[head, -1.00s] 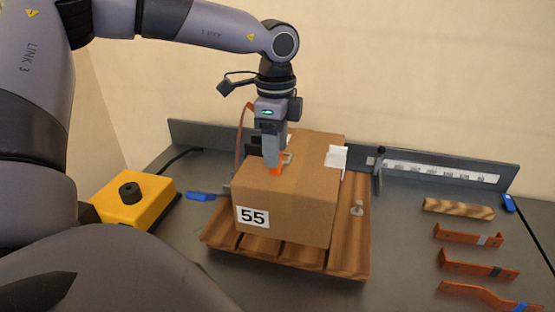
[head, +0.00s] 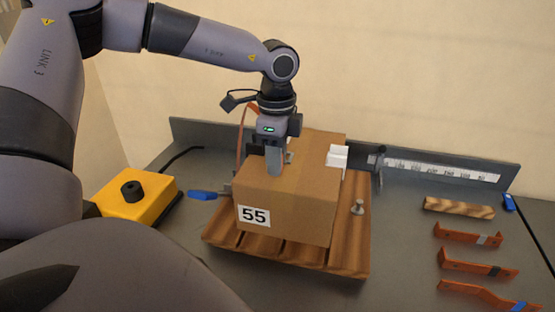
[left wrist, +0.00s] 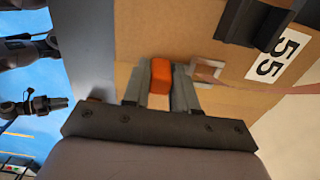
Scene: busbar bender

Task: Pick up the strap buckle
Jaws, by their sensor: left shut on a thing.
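The strap buckle shows as an orange block (left wrist: 160,76) between the two fingers of my left gripper (left wrist: 160,88) in the left wrist view. The fingers are shut on it. A thin metal frame (left wrist: 207,71) with the strap lies beside the right-hand finger. In the head view my left gripper (head: 274,168) points down at the top of the cardboard box (head: 310,180), which is marked 55. The orange part is hidden by the fingers there. My right gripper does not show.
The box sits on a slatted wooden pallet (head: 352,225). A yellow pedestal with a black knob (head: 150,198) stands at left, near a blue-handled tool (head: 202,195). A metal peg (head: 358,207) is right of the box. Several copper bars (head: 478,265) lie at right.

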